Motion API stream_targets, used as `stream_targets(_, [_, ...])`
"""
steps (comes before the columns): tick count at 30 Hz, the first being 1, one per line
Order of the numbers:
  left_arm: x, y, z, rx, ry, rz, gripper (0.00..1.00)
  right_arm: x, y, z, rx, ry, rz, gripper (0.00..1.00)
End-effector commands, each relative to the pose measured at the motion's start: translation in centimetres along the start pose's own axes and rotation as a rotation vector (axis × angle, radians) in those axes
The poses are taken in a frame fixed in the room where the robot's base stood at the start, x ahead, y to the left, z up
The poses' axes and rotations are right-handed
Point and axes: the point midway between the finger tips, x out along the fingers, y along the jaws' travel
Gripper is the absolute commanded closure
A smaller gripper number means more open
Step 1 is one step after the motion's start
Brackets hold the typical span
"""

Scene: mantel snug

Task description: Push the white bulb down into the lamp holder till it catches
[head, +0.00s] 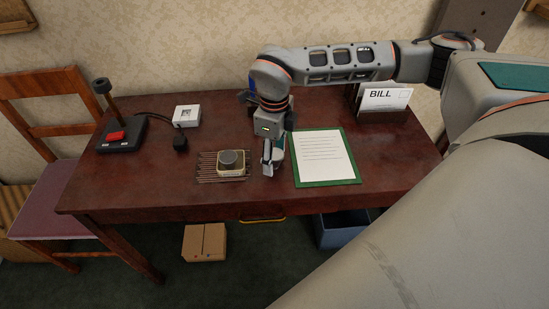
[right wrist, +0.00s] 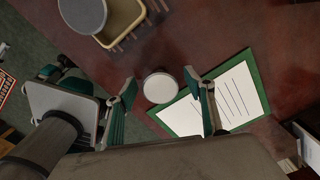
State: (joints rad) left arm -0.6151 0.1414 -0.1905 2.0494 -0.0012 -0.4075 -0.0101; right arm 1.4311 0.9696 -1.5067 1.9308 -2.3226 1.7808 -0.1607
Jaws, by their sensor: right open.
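My right gripper (head: 273,158) points down over the desk, between a wire rack and a green-edged sheet. In the right wrist view its fingers (right wrist: 160,92) are apart. A pale round disc (right wrist: 161,87), seen from above and perhaps the white bulb, lies between the fingertips with gaps on both sides. In the head view the gripper hides it. At the desk's left a black stand (head: 120,138) with a red button carries a tilted post with a dark head (head: 102,87). I cannot tell whether this is the lamp holder.
A cream tin with a grey round top (head: 230,160) sits on the wire rack (head: 207,168), close left of my gripper. The sheet (head: 322,157) lies right. A white box (head: 186,116), a black plug (head: 180,144) and a letter rack (head: 382,115) stand around. The front left is clear.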

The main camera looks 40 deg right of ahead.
Motion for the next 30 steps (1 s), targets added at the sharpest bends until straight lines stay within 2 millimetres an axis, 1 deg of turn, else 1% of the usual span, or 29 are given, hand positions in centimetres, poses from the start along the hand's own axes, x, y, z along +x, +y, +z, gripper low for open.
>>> stream_targets(3, [0.0, 0.0, -0.1, 0.000, 0.002, 0.000, 0.60, 0.0, 0.0, 0.0, 0.000, 0.000, 0.000, 0.47])
stream_targets(4, [0.0, 0.0, -0.1, 0.000, 0.003, 0.000, 0.60, 0.0, 0.0, 0.0, 0.000, 0.000, 0.000, 0.52])
stream_targets(5, [0.0, 0.0, -0.1, -0.001, 0.003, 0.000, 0.60, 0.0, 0.0, 0.0, 0.000, 0.000, 0.000, 0.60])
stream_targets(6, [0.0, 0.0, -0.1, -0.001, 0.003, 0.000, 0.60, 0.0, 0.0, 0.0, 0.000, 0.000, 0.000, 0.70])
stream_targets(8, [0.0, 0.0, -0.1, -0.001, 0.003, 0.000, 0.60, 0.0, 0.0, 0.0, 0.000, 0.000, 0.000, 0.86])
stream_targets(17, [-0.1, 0.1, 0.0, -0.002, 0.001, 0.001, 0.60, -0.1, 0.0, 0.0, 0.000, 0.000, 0.000, 0.87])
stream_targets(22, [-0.2, 0.1, -0.2, -0.002, 0.003, 0.002, 0.60, -0.8, 0.0, 0.0, 0.000, -0.002, -0.001, 0.87])
stream_targets(26, [-0.3, 0.0, -0.6, -0.003, 0.007, 0.001, 0.60, -2.2, -0.1, 0.1, 0.001, -0.004, -0.002, 0.87])
stream_targets(29, [-0.4, 0.0, -1.0, -0.006, 0.013, 0.002, 0.60, -4.1, -0.1, 0.1, 0.001, -0.005, -0.003, 0.87])
stream_targets(30, [-0.5, 0.0, -1.2, -0.007, 0.015, 0.002, 0.60, -5.0, -0.1, 0.1, 0.000, -0.007, -0.004, 0.87])
